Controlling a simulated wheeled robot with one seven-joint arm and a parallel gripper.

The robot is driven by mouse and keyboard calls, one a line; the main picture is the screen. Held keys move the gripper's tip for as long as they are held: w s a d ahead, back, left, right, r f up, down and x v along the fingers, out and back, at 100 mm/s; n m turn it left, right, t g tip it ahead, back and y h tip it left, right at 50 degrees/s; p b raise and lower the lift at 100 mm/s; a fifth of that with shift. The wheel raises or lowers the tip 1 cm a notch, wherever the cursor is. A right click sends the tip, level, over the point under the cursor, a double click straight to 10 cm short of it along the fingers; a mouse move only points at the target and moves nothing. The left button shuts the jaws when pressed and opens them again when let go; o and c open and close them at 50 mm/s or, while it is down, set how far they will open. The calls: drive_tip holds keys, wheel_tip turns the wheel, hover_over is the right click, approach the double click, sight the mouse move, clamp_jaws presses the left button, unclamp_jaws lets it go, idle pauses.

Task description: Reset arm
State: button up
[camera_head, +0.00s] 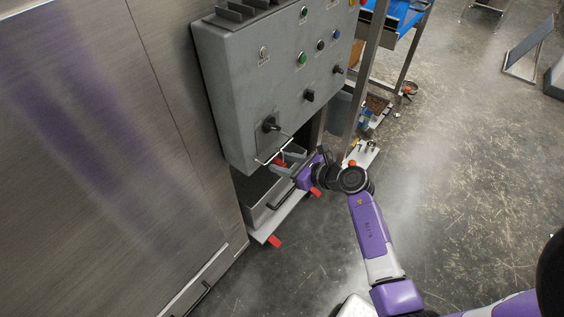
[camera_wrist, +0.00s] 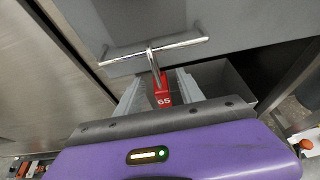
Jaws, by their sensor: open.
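My gripper (camera_head: 284,163) is at the lower edge of a grey control box, at the end of my purple arm. In the wrist view my gripper (camera_wrist: 158,90) has its two grey fingers apart, one on each side of a red tag marked 65 (camera_wrist: 163,97). The red tag (camera_head: 280,162) also shows small in the head view. Whether the fingers touch the tag or bar cannot be told.
The grey control box (camera_head: 235,85) carries buttons and black knobs. A large steel cabinet wall (camera_head: 90,150) stands at left. A metal bin (camera_head: 262,190) sits below the box. Steel frame legs (camera_head: 366,70) stand behind my arm. Open floor (camera_head: 465,180) lies to the right.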

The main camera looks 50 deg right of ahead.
drive_tip(key=v, duration=0.7)
drive_tip(key=shift+s, duration=0.15)
